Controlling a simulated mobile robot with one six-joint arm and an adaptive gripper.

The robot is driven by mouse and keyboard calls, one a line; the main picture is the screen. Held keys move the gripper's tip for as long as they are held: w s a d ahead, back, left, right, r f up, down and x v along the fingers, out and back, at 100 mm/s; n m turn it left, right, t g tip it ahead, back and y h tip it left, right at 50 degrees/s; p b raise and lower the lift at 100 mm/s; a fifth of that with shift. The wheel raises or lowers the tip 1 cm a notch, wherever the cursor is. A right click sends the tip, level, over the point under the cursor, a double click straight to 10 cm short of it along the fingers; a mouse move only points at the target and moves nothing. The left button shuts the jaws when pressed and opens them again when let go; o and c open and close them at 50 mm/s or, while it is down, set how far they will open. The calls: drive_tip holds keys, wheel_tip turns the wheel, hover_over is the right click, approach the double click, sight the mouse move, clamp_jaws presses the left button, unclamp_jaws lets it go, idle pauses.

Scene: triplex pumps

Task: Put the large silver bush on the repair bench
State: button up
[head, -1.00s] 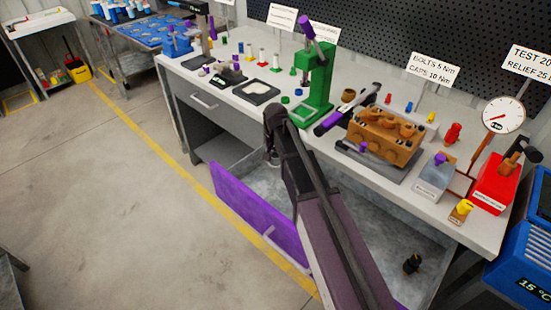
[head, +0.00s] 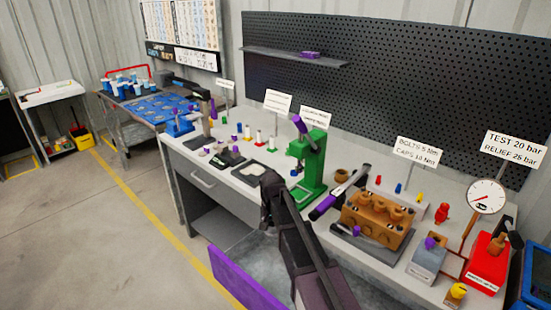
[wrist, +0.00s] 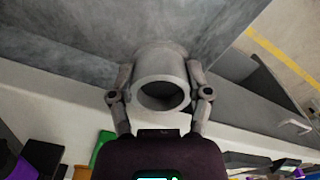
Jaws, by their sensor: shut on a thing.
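The large silver bush (wrist: 161,62), a thick grey hollow cylinder, shows in the wrist view with its open end facing the camera. My gripper (wrist: 160,78) is shut on it, one finger on each side. Behind them are a grey metal surface and the pale edge of the bench. In the head view the repair bench (head: 238,178) has a long light top.
A green press (head: 314,165) and an orange-brown pump block (head: 376,218) on a dark plate stand on the bench. A dark cut-out mat (head: 250,172) lies left of the press. An open drawer with a purple front (head: 240,281) juts out below.

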wheel_tip(320, 180, up, 24)
drive_tip(key=p, duration=2.2)
drive_tip(key=shift+f, duration=0.25)
drive_tip(key=shift+s, duration=0.1)
